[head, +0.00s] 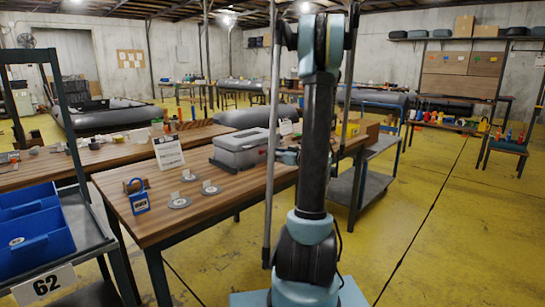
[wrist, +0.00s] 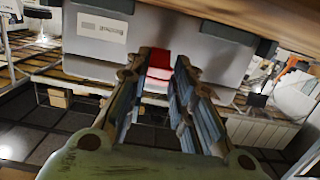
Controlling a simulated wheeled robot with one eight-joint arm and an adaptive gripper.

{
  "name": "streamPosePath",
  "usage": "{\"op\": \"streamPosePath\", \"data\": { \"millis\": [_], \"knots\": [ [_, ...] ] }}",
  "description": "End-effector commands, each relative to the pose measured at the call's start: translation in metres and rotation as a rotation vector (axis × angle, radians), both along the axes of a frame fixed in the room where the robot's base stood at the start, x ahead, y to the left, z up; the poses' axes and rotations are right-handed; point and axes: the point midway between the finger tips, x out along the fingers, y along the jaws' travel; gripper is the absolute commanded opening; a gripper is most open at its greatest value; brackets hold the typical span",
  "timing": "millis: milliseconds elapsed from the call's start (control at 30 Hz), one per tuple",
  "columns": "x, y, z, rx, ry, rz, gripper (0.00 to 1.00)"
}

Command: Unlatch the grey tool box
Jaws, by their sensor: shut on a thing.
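The grey tool box (head: 240,148) stands closed on the wooden workbench, left of my arm. My gripper (head: 287,157) is at its right side, partly hidden behind my own arm. In the wrist view the grey wall of the tool box (wrist: 195,45) fills the upper middle, with a pale label on it. A red latch (wrist: 158,62) on this wall lies between the fingertips of my gripper (wrist: 160,70). The fingers are shut on the latch. The fingers hide its sides, so I cannot tell how far it is turned or lifted.
The workbench (head: 180,222) also holds a white sign (head: 168,152), a blue padlock-shaped tag (head: 139,203) and several small discs with tags. A shelf with blue bins (head: 30,235) stands at the left. A grey cart (head: 362,185) stands right of my arm. Yellow floor is clear farther right.

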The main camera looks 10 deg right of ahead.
Motion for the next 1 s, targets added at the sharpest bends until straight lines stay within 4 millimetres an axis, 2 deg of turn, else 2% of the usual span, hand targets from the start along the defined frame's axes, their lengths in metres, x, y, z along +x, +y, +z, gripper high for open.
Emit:
{"op": "streamPosePath", "data": {
  "millis": [367,400,467,500,833,1000],
  "knots": [
    [0.0002,0.0005,-0.0007,0.0,-0.001,0.001,0.0],
    [0.0001,0.0006,-0.0007,0.0,-0.001,0.001,0.27],
    [0.0002,0.0005,-0.0007,0.0,-0.001,0.001,0.41],
    [0.0002,0.0005,-0.0006,0.001,-0.001,0.001,0.43],
    [-0.0006,-0.0002,-0.0002,0.001,-0.002,0.0,0.43],
    [-0.0096,-0.0076,0.0011,0.001,-0.002,-0.002,0.43]
  ]
}}
